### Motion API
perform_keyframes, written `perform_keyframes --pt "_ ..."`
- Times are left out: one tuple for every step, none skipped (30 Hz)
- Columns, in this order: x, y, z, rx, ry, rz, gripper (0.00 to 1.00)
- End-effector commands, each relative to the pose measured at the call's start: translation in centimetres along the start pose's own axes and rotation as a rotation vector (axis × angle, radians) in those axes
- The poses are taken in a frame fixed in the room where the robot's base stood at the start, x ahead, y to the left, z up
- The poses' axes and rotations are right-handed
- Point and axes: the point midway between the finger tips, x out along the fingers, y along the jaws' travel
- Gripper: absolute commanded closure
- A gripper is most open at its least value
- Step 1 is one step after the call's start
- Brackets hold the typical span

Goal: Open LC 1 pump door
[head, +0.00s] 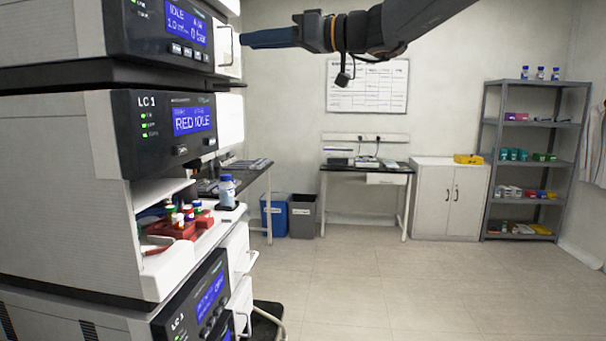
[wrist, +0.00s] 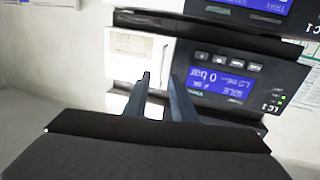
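The LC 1 pump (head: 150,35) is the top module of the stack at left in the head view, with a dark panel and a blue display reading IDLE and 0 bar. The panel also shows upside down in the wrist view (wrist: 225,75). Its white door (head: 228,55), beside the display, looks closed; it also shows in the wrist view (wrist: 132,48). My gripper (head: 243,40) reaches in from the right, fingertips at the door's front. In the wrist view its two fingers (wrist: 160,75) stand apart with a gap between them. I cannot tell whether they touch the door.
Further modules stand beneath. A bench (head: 365,168), cabinet (head: 448,195), shelf (head: 525,150) and bins stand at the back. The floor at right is clear.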

Motion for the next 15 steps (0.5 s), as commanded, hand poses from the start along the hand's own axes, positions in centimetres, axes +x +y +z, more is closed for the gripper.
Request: perform_keyframes --pt "-1.0 0.1 0.2 -0.003 0.001 0.003 0.76" --pt "-1.6 0.2 0.2 -0.003 0.001 0.003 0.76" --pt "-2.3 0.2 0.3 -0.002 0.0 0.003 0.76" --pt "-2.8 0.2 0.3 -0.002 0.0 0.003 0.76" --pt "-3.4 0.1 0.3 -0.003 0.0 0.003 0.76" --pt "-3.5 0.2 0.8 0.009 -0.01 0.004 0.76" --pt "-3.5 0.2 1.3 0.023 -0.022 0.007 0.76" --pt "-3.5 0.3 1.8 0.033 -0.033 0.01 0.76" --pt "-3.5 0.4 2.5 0.047 -0.046 0.015 0.76" --pt "-3.5 0.5 3.0 0.058 -0.056 0.018 0.76" --pt "-3.6 0.6 3.5 0.069 -0.067 0.022 0.76" --pt "-3.7 0.7 4.2 0.082 -0.081 0.028 0.76" --pt "-3.7 0.8 4.7 0.093 -0.09 0.032 0.76" --pt "-3.8 0.9 5.3 0.103 -0.101 0.036 0.76" --pt "-3.9 1.0 6.0 0.117 -0.115 0.042 0.76"
